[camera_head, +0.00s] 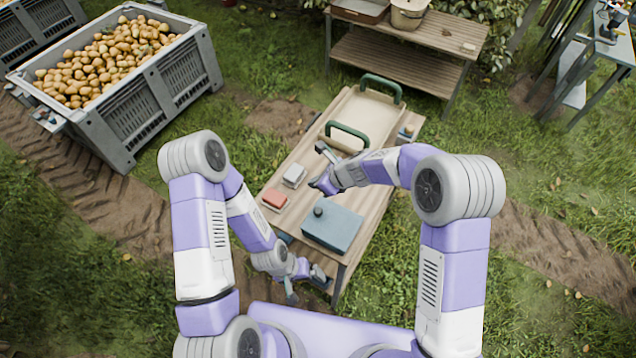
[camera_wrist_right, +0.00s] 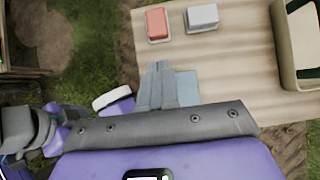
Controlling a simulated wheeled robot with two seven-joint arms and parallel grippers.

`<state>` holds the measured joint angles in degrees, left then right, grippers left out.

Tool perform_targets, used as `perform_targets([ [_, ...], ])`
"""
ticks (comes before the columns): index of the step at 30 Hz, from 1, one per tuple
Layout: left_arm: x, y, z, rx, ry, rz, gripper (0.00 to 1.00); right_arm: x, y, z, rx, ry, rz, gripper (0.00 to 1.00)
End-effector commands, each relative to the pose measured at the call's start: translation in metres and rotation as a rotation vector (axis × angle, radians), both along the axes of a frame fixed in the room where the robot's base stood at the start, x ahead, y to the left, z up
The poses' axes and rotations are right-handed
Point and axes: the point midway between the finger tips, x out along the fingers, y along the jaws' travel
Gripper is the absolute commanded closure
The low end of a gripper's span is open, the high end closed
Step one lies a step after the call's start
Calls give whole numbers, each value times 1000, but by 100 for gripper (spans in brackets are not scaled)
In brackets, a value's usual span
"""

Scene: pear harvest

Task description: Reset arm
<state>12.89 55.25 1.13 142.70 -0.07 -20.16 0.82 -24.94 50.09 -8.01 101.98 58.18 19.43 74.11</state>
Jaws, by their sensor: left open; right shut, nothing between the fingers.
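My right gripper (camera_head: 322,168) is over the wooden table (camera_head: 284,234) in the head view, to the right of the small boxes. In the right wrist view its fingers (camera_wrist_right: 158,68) are together with nothing between them. My left gripper (camera_head: 305,284) is low at the table's near left edge, apart from the objects on top. Its fingers are small in the head view and it holds nothing that I can see.
A blue box (camera_head: 333,226), a red box (camera_head: 274,199) and a grey-white box (camera_head: 294,174) lie on the table. A tray with green handles (camera_head: 366,118) lies at its far end. A large grey crate (camera_head: 150,108) of pears stands at upper left, a wooden bench (camera_head: 398,62) behind.

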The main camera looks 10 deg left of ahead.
Motion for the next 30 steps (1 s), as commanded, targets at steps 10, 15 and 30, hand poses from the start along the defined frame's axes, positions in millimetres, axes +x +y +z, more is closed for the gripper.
perform_targets([
  [10, 0, 0, 1, 0, 0, 0, 0, -1, -3, 2, -9, -3, 6, 100],
  [15, 0, 0, 1, 0, 0, 0, 0, -18, -44, -39, -132, -47, 123, 100],
  [30, 0, 0, 1, 0, 0, 0, 0, -205, -199, -166, -438, -506, 1315, 100],
])
